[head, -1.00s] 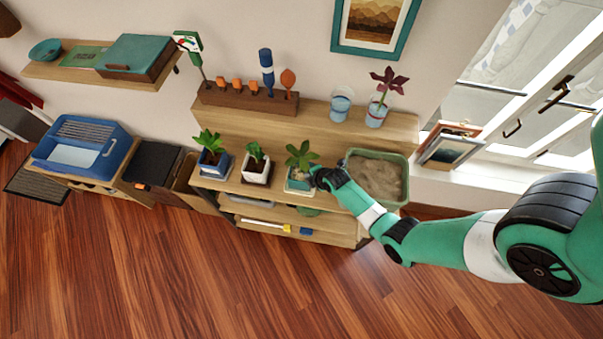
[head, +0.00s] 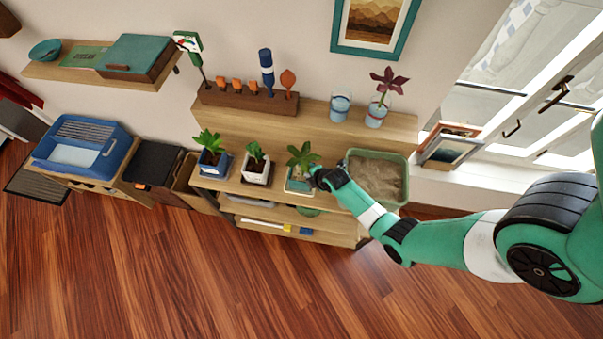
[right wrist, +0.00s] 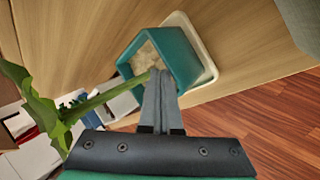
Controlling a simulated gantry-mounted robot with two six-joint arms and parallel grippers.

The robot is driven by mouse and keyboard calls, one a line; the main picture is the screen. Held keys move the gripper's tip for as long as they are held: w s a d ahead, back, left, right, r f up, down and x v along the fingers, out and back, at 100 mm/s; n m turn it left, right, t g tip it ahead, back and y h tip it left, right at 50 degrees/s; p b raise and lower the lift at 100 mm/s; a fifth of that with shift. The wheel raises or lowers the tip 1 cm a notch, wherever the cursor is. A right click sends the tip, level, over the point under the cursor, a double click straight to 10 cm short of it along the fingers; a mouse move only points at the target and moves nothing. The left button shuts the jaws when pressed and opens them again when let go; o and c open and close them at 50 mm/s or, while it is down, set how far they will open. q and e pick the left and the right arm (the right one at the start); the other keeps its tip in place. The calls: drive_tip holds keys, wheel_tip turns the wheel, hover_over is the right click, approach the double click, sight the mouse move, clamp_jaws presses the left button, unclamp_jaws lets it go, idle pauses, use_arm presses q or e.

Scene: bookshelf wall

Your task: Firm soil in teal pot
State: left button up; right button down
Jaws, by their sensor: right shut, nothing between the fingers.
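The teal pot (head: 297,184) stands on the shelf top with a green leafy plant (head: 302,156) in it. In the right wrist view the teal pot (right wrist: 176,55) sits on a pale saucer (right wrist: 207,68), with light brown soil (right wrist: 146,60) inside. My right gripper (head: 316,178) is at the pot's right side in the head view. In the right wrist view its shut, empty fingers (right wrist: 158,76) reach over the near rim, with the tips at the soil. I cannot tell whether they press on it. The plant's stem and leaves are left of the fingers. My left gripper is not in view.
A white pot (head: 256,172) and a blue-and-white pot (head: 213,164) with plants stand to the left. A soil-filled green tub (head: 377,178) stands close on the right, beside my arm. A wooden tool rack (head: 246,101) and two glasses stand behind.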

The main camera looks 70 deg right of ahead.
wheel_tip(320, 180, up, 7)
drive_tip(key=p, duration=0.6)
drive_tip(key=shift+r, duration=0.2)
drive_tip(key=shift+w, duration=0.1)
